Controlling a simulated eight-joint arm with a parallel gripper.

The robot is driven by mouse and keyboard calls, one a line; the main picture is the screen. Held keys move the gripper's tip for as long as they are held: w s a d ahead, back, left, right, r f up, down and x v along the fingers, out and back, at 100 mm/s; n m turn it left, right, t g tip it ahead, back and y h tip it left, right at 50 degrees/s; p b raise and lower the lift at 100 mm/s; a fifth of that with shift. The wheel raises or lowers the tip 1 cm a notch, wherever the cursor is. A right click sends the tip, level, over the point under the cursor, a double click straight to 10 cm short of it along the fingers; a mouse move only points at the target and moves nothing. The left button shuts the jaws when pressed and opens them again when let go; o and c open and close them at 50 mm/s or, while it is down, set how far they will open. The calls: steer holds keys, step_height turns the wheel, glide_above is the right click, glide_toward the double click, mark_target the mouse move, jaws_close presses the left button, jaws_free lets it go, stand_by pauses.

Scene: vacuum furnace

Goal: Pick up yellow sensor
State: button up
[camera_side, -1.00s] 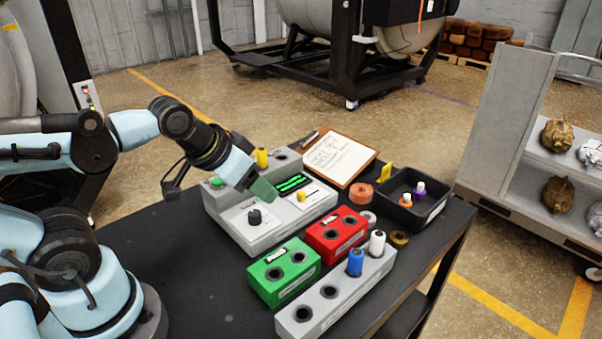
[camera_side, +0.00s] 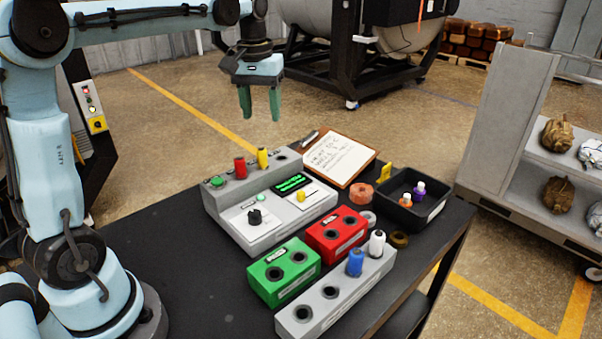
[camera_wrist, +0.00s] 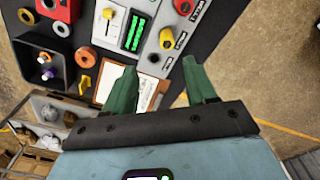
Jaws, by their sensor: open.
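The yellow sensor (camera_side: 262,159) stands upright in a socket at the raised back of the grey console (camera_side: 258,232). It also shows in the wrist view (camera_wrist: 167,38), seen from above, near the top middle.
The console also carries a yellow knob (camera_side: 300,195) and a black knob (camera_side: 255,217). A clipboard (camera_side: 341,159) lies behind it. Red (camera_side: 337,235) and green (camera_side: 284,271) socket blocks, a grey rack with blue and white sensors, and a black tray (camera_side: 434,209) stand in front and right.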

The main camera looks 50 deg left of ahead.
mark_target(261, 148)
steer(key=shift+n+g, duration=0.3)
steer(key=shift+n, duration=0.1)
steer(key=f, duration=0.2)
steer(key=a+f, duration=0.1)
steer(key=f, duration=0.4)
steer(key=shift+w+a, duration=0.3)
steer(key=shift+w, duration=0.1)
steer(key=shift+s+d+f, duration=0.1)
steer(key=shift+s+f, duration=0.05)
steer(key=shift+f, duration=1.2)
steer(key=shift+s+f, duration=0.1)
steer(key=shift+f, duration=1.2)
jaws_close()
